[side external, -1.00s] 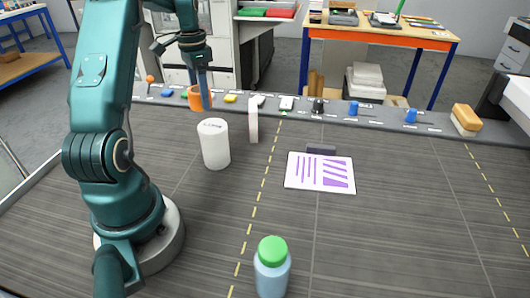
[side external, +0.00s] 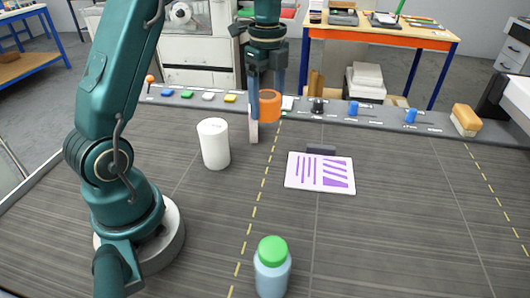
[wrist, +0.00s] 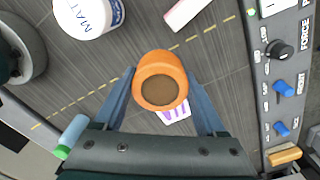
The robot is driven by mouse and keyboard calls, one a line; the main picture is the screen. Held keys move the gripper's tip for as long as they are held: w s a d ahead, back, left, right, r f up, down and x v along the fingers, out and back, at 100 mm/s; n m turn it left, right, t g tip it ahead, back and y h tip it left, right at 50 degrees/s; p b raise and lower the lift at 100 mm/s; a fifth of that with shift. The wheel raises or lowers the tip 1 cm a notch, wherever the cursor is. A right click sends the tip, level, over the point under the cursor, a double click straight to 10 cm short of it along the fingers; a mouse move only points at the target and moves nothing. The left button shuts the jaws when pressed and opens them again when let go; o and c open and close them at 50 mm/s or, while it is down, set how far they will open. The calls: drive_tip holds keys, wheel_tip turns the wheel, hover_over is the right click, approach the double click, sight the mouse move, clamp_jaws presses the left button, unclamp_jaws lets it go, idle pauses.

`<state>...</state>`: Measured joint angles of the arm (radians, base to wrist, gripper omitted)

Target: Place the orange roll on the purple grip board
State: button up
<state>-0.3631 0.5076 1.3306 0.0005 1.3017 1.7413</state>
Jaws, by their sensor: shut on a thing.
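The orange roll (side external: 269,106) is held by my gripper (side external: 266,98) above the table, towards the back. In the wrist view the roll (wrist: 158,66) sits between the two blue fingers of my gripper (wrist: 160,82), its round brown end facing the camera. The purple grip board (side external: 320,172) is a white board with purple stripes and a dark clip at its back edge. It lies flat on the table, in front and to the right of the roll in the side view. In the wrist view the roll hides most of the board (wrist: 178,116).
A white tub (side external: 213,145) stands left of the board. A green-capped bottle (side external: 272,270) stands at the front. A control strip with knobs and an orange-and-tan block (side external: 466,120) borders the back. The table around the board is clear.

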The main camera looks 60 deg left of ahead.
hover_over(307, 167)
wheel_tip(307, 167, down, 6)
drive_tip(key=shift+f, duration=2.2)
drive_tip(key=shift+f, duration=0.1)
drive_tip(key=o, duration=1.4)
drive_tip(key=s+r+n+t, duration=0.1)
drive_tip(key=s+r+n, duration=0.2)
drive_tip(key=r, duration=1.3)
drive_tip(key=s+d+n+t, duration=0.1)
drive_tip(key=s+n, duration=0.3)
drive_tip(key=s, duration=0.2)
drive_tip(key=s+f+n+t, duration=0.1)
drive_tip(key=s+n+t, duration=0.1)
drive_tip(key=s+n, duration=0.2)
drive_tip(key=s+d+n+t, duration=0.1)
drive_tip(key=s+n, duration=0.3)
drive_tip(key=s, duration=0.4)
drive_tip(key=shift+d+f+n+t, duration=0.3)
drive_tip(key=shift+d+n, duration=0.05)
drive_tip(key=shift+n, duration=0.05)
